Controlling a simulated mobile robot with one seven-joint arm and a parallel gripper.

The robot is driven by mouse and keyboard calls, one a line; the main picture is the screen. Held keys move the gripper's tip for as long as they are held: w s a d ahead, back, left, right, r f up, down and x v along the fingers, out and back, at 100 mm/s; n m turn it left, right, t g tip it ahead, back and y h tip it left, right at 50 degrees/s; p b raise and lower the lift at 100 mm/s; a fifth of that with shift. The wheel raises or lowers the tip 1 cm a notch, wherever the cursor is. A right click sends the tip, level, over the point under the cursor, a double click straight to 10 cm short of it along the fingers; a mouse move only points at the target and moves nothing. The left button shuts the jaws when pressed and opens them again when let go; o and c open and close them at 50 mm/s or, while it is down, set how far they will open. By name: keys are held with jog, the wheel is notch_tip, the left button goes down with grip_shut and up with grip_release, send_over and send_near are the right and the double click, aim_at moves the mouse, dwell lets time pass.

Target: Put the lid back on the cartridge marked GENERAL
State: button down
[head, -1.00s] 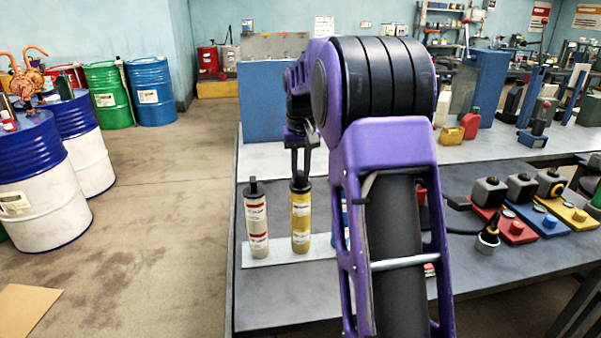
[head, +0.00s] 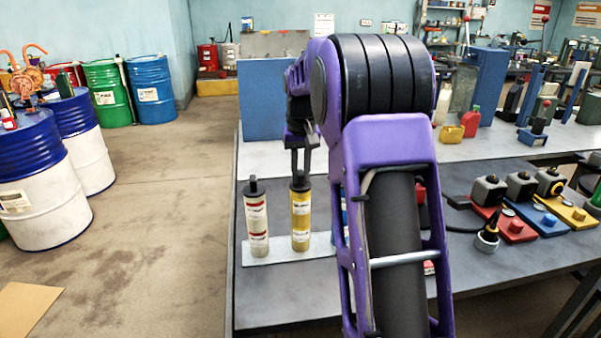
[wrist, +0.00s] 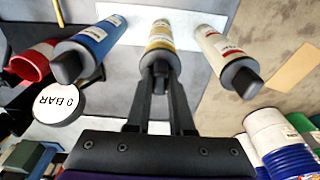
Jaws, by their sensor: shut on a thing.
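The yellow-labelled cartridge (head: 300,222) stands upright in the middle of the wrist view (wrist: 159,38). Its print is too small to read, so I cannot tell which cartridge is marked GENERAL. My gripper (head: 299,172) is directly above it, shut on a dark lid (wrist: 160,72) at the cartridge's top. The fingers partly hide the lid, and I cannot tell whether it is fully seated. A cartridge with red-and-white labels (head: 257,222) and a dark cap stands to the left in the head view. A blue cartridge (wrist: 92,42) with a dark cap shows in the wrist view.
The cartridges stand on a pale strip (head: 277,253) on the grey bench. My arm hides the bench's middle in the head view. Red (head: 508,228), blue and yellow blocks with dark tops stand at the right.

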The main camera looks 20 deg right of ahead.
dwell(0.4)
jog(key=shift+c, duration=1.1)
grip_release()
jog(key=shift+r, duration=3.5)
grip_shut()
